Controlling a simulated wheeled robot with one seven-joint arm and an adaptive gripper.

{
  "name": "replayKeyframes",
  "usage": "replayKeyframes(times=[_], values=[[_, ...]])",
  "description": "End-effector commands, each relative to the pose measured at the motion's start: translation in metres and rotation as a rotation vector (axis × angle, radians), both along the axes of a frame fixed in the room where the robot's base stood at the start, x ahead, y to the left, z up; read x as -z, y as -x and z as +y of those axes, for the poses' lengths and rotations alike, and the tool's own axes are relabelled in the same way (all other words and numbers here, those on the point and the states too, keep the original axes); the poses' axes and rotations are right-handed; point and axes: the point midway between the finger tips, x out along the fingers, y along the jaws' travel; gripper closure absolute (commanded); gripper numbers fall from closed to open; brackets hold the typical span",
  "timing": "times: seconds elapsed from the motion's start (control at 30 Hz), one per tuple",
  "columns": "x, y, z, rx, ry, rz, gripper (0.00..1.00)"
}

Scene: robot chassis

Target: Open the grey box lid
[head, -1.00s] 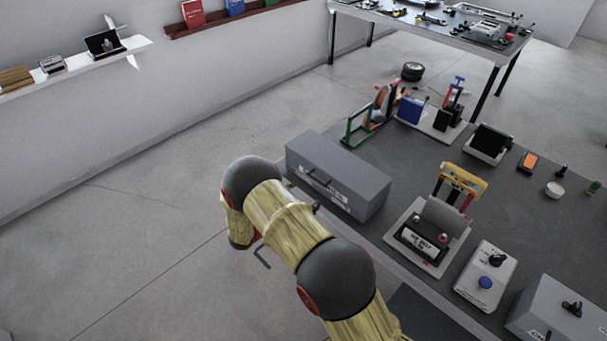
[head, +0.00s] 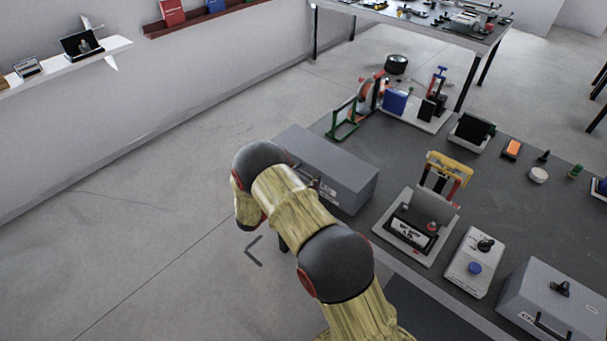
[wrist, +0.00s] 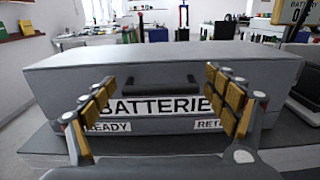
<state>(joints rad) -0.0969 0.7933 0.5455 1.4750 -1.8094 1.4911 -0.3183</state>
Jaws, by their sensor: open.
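The grey box (head: 340,176) stands shut on the near left part of the dark table in the head view, partly covered by my arm. In the wrist view the same box (wrist: 80,66) fills the middle, its lid down, with a black handle (wrist: 150,84) on its front above a white "BATTERIES" label (wrist: 155,106). My gripper (wrist: 160,88) is open in front of the box, one finger on each side of the handle's line, with nothing between the pads. Whether the fingertips touch the front cannot be told. The head view does not show the fingers clearly.
Right of the box stands a grey tray with a battery-like unit (head: 412,232), then a white switch box (head: 468,262). A second grey box with a dark handle (head: 552,300) is at the lower right. A green frame (head: 345,125) stands behind the box. Floor to the left is clear.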

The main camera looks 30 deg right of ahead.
Motion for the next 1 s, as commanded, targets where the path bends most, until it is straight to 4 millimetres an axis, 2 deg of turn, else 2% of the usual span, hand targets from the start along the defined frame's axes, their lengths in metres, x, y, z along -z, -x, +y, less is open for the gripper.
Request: replayKeyframes(times=[0.17,1.0], values=[[0.0001,0.0001,0.0003,0.000,0.000,0.000,0.18],[0.0001,0.0000,0.0005,-0.001,0.000,0.000,0.65]])
